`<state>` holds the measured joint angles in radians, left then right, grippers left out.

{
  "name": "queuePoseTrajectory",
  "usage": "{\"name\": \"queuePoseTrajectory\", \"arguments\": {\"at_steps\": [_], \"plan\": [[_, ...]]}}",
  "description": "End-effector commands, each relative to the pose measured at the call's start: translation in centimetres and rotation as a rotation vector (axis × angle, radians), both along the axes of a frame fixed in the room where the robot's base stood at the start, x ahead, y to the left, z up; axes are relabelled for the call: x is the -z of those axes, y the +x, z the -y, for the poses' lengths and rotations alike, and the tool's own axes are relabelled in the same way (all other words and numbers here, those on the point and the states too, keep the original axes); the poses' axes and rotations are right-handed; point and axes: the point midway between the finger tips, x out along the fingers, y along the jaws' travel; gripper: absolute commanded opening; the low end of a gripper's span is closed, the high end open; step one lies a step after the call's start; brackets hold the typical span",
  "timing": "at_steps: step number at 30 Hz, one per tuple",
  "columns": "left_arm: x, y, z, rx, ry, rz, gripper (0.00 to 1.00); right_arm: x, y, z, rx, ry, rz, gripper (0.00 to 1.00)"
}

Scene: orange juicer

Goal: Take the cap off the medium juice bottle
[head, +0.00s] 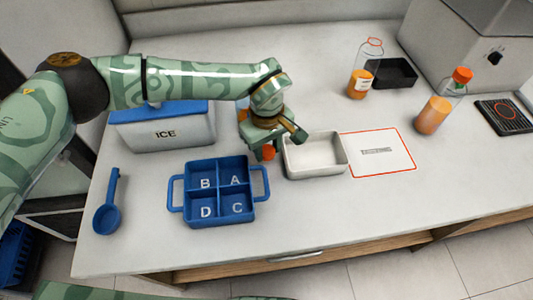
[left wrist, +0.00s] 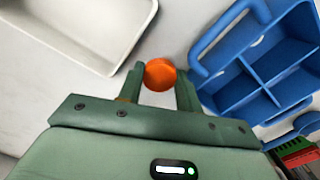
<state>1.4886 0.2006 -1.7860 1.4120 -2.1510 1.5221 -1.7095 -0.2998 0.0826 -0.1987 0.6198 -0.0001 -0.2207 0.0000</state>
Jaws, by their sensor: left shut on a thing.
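My left gripper (head: 264,152) is shut on a round orange cap (head: 269,153), between the blue divided tray and the white bin. In the left wrist view the cap (left wrist: 160,74) sits between the two fingertips (left wrist: 160,85). I cannot tell whether it touches the counter. One clear bottle (head: 361,80) with orange juice stands upright at the back; no solid cap shows on it, only a red ring at its mouth. Another juice bottle (head: 434,114) to the right wears an orange cap (head: 463,74). My right gripper is not in view.
The blue tray (head: 262,183) is left of the gripper, the white bin (head: 316,172) right. A red-outlined mat (head: 398,160), black tray (head: 408,82), ICE box (head: 165,133), blue scoop (head: 107,219), dark grate (head: 506,114) and grey machine (head: 455,55) surround. The front right counter is clear.

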Motion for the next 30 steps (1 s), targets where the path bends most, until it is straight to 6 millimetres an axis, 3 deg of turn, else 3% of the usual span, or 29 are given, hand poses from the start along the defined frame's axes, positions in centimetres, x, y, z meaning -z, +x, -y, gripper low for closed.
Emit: {"name": "queuePoseTrajectory", "arguments": {"at_steps": [7, 29, 30], "plan": [[3.8, 0.4, -0.3, -0.003, 0.001, -0.003, 0.07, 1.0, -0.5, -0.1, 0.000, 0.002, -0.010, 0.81], [5.3, 0.3, -0.3, -0.001, 0.002, -0.004, 0.08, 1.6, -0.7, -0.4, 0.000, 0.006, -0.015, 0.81], [5.4, 0.2, -0.4, 0.000, 0.003, -0.005, 0.40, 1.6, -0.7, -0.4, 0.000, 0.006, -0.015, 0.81]]}}
